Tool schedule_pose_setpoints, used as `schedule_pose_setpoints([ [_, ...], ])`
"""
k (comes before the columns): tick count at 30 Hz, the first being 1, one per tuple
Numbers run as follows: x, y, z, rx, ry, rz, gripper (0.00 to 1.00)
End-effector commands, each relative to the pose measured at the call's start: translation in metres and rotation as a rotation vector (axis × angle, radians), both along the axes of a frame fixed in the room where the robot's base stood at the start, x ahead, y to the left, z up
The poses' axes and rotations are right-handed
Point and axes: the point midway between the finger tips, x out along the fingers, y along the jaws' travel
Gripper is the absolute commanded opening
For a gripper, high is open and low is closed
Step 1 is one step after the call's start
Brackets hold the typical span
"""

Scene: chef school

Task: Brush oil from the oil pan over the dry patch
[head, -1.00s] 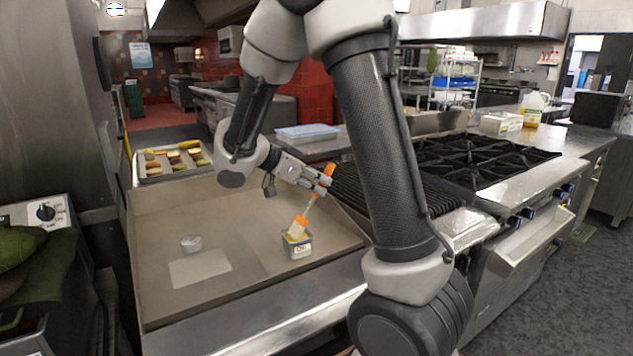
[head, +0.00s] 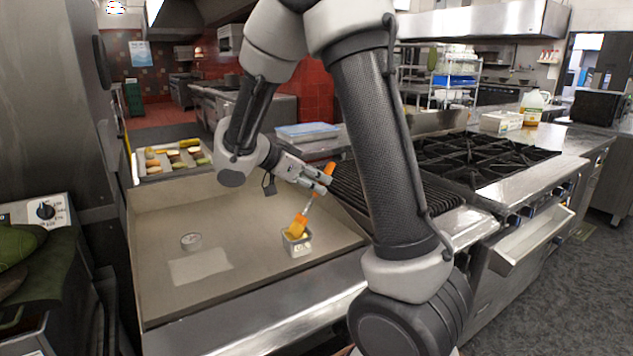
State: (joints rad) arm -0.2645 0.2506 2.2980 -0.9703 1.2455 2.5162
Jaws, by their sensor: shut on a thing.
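My gripper (head: 322,180) is shut on the orange handle of the brush (head: 312,198), above the right part of the griddle. The brush tilts down to the left. Its orange head and yellowish bristles are at the mouth of the small grey oil pan (head: 297,247), which has a white label. I cannot tell how deep the bristles reach in. The dry patch (head: 201,268) is a pale rectangle on the griddle's front left, apart from the brush.
The flat griddle (head: 240,240) is mostly clear. A small round metal thing (head: 191,241) sits on it behind the patch. A tray of food pieces (head: 172,160) stands behind the griddle. A grill and black burners (head: 480,155) are on the right.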

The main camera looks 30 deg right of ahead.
Motion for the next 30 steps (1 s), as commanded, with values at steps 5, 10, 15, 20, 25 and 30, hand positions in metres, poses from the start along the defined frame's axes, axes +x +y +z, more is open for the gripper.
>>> schedule_pose_setpoints([
  [5, 0.0, 0.0, 0.009, 0.002, 0.0, 0.0, 0.0],
  [10, 0.0, 0.0, 0.024, 0.002, -0.001, 0.0, 0.0],
  [15, 0.0, 0.0, 0.039, 0.001, -0.001, 0.0, 0.0],
  [20, 0.0, 0.0, 0.054, 0.001, -0.002, 0.0, 0.0],
  [25, 0.0, 0.0, 0.066, 0.001, 0.0, 0.0, 0.0],
  [30, 0.0, 0.0, 0.07, 0.0, 0.001, -0.001, 0.0],
])
